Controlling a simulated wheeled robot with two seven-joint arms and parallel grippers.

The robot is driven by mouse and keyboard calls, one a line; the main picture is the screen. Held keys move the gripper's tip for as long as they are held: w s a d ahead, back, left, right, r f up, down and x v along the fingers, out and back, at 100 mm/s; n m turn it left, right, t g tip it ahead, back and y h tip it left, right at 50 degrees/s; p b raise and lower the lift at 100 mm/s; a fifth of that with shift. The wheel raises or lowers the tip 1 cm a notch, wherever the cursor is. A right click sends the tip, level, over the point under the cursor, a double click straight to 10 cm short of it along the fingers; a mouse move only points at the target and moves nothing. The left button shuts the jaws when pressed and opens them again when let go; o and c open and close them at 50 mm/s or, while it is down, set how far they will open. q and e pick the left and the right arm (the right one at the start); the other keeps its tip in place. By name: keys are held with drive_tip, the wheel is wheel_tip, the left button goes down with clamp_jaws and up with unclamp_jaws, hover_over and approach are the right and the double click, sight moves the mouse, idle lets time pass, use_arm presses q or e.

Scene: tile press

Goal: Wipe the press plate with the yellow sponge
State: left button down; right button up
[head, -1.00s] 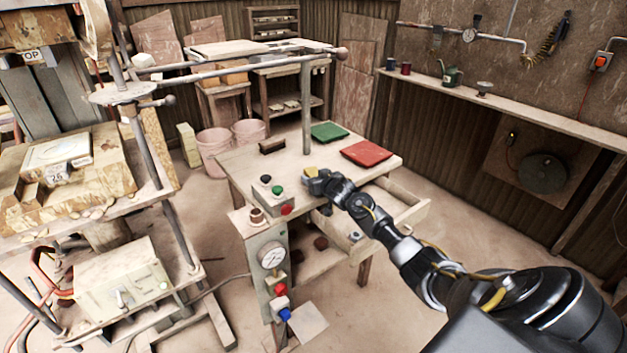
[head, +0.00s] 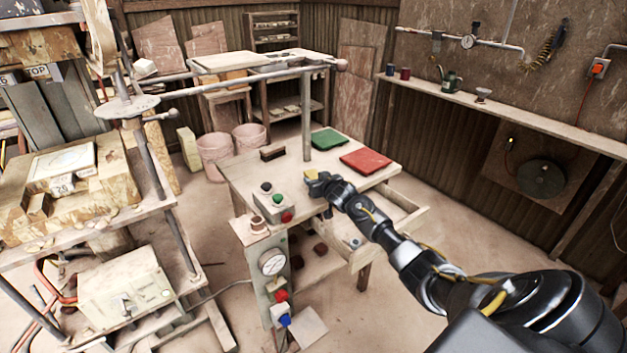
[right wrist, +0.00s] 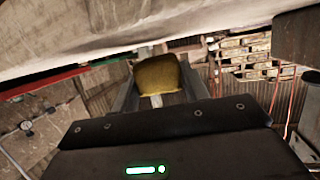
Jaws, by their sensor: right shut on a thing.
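The yellow sponge (head: 311,174) is held between the fingers of my right gripper (head: 318,181), over the wooden table. In the right wrist view the sponge (right wrist: 157,74) sits between the two fingers, which are shut on it. The press stands at the left of the head view. What looks like its press plate (head: 62,165) is a pale square piece on the worn lower block, well to the left of the sponge and apart from it. My left gripper is not in view.
The wooden table (head: 245,180) carries a green mat (head: 328,140), a red mat (head: 365,161), a brush (head: 272,153) and a button box (head: 274,201). An open drawer (head: 405,213) juts out at its right.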

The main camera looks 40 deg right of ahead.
sight(316, 177)
drive_tip(key=shift+r+p, duration=1.75)
drive_tip(key=shift+r, duration=0.3)
